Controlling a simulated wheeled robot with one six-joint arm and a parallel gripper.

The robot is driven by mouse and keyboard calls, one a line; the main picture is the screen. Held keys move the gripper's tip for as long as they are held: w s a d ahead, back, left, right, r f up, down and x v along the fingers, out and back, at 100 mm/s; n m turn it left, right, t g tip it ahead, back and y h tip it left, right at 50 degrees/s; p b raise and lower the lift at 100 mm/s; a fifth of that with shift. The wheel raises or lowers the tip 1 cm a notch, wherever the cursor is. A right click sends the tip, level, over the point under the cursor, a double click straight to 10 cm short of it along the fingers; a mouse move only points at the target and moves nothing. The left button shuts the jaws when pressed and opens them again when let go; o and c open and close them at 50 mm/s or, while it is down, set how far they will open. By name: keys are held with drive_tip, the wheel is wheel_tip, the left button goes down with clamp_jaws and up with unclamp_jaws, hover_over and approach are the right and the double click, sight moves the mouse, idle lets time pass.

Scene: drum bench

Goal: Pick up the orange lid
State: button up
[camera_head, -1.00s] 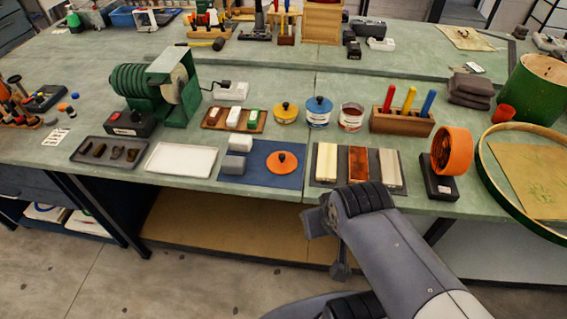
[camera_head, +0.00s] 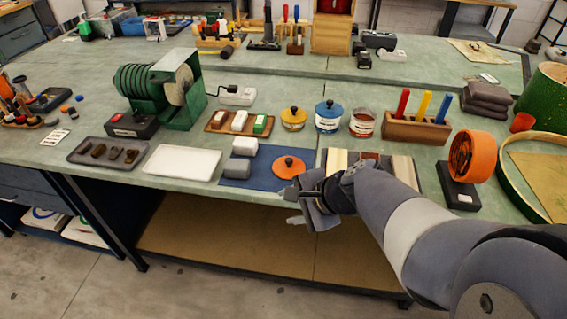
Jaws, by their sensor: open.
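The orange lid (camera_head: 288,167) lies flat on a dark blue mat (camera_head: 233,176) near the front edge of the bench. It is a round disc with a small dark knob on top. My gripper (camera_head: 290,207) is at the bench's front edge, just in front of the lid and slightly to its right in the picture. It is open, with nothing seen between the fingers. My arm reaches in from the lower right and hides part of the wooden blocks behind it.
A white tray (camera_head: 182,162) is further left. Yellow (camera_head: 293,118), blue (camera_head: 328,116) and red-labelled (camera_head: 361,123) cans stand behind. An orange wheel on a stand (camera_head: 468,157) is to the right.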

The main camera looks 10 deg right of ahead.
drive_tip(key=w+d+f+m+t+y+b, duration=0.1)
drive_tip(key=w+d+f+m+t+b, duration=0.25)
drive_tip(key=w+m, duration=0.5)
drive_tip(key=m+t+h+b, duration=0.1)
drive_tip(key=m+t+b, duration=0.2)
drive_tip(key=m, duration=0.5)
approach(291, 161)
drive_tip(key=shift+w+a+f+g, duration=0.1)
drive_tip(key=shift+w+a+g, duration=0.05)
drive_tip(key=shift+w+g, duration=0.15)
drive_tip(key=x, duration=1)
drive_tip(key=shift+w+b, duration=0.25)
drive_tip(key=shift+b, duration=0.1)
drive_tip(key=shift+c, duration=0.4)
clamp_jaws()
